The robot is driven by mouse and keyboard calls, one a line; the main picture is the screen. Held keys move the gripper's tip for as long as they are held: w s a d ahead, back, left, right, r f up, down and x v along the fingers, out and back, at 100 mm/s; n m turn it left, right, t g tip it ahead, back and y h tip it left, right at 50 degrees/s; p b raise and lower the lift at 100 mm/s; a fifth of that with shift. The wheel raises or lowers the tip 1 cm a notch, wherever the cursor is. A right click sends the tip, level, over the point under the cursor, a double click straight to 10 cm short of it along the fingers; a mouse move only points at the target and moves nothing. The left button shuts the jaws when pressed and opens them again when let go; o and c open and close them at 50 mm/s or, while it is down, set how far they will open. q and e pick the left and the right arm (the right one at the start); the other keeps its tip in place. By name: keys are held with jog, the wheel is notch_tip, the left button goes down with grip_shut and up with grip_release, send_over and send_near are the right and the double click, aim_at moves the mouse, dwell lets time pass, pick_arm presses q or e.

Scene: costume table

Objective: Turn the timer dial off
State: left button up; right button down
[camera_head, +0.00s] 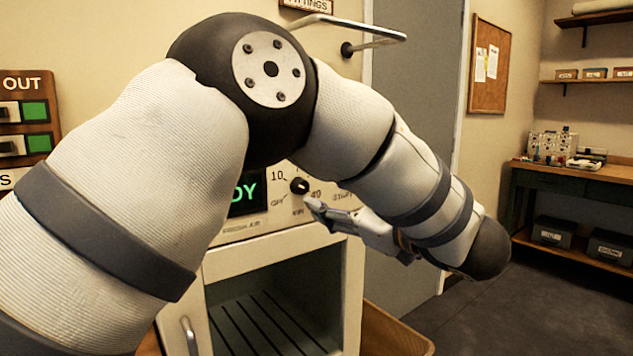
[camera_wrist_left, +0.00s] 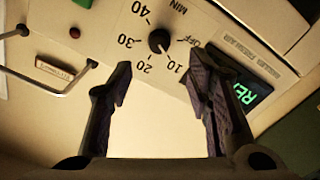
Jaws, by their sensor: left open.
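The timer dial (camera_head: 299,186) is a small black knob on the cream front panel of a cabinet, with OFF, 10 and higher minute marks around it. In the left wrist view the dial (camera_wrist_left: 160,41) sits just beyond my fingertips, roughly between them. Its pointer seems to lie on the side of 10 and OFF, but I cannot tell the exact mark. My left gripper (camera_head: 314,207) is open and empty, just below and right of the dial; its two fingers (camera_wrist_left: 160,66) show apart in the wrist view. My right gripper is not in view.
A green lit display (camera_head: 245,194) is left of the dial, partly behind my left arm. Below is an open cabinet compartment (camera_head: 270,315) with a slatted floor. A metal bar handle (camera_head: 350,28) juts out above. Open floor and a workbench (camera_head: 575,175) are at right.

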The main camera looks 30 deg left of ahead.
aim_at(303, 186)
pick_arm(q)
jog(key=x, duration=0.7)
jog(key=shift+w+a, duration=0.2)
jog(key=shift+a, duration=0.15)
grip_shut()
